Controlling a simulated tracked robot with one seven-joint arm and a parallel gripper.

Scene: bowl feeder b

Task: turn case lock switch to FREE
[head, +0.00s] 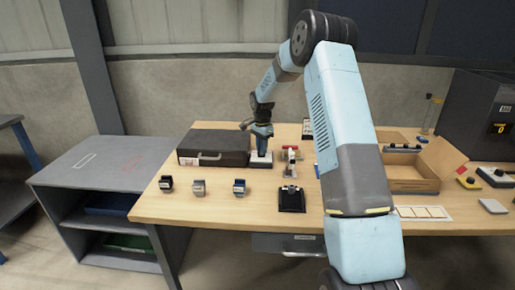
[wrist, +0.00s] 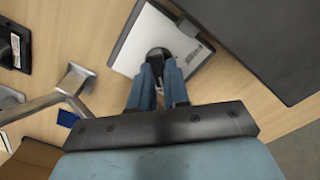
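A switch with a pale plate (head: 261,165) and a black knob stands on the table just right of the dark case; I take it to be the case lock switch. In the wrist view the plate (wrist: 140,44) carries a round black knob (wrist: 158,53) and a printed label too small to read. My gripper (head: 261,148) points down over the switch. In the wrist view its two blue fingers (wrist: 159,66) stand apart, with their tips at the knob. I cannot tell whether they press on it. The switch position is not readable.
The dark case (head: 213,147) with a handle lies shut at the left. Several small devices line the table's front (head: 198,187). A black-based stand (head: 291,199) and a metal fixture (head: 290,160) are to the right. An open cardboard box (head: 408,180) stands further right.

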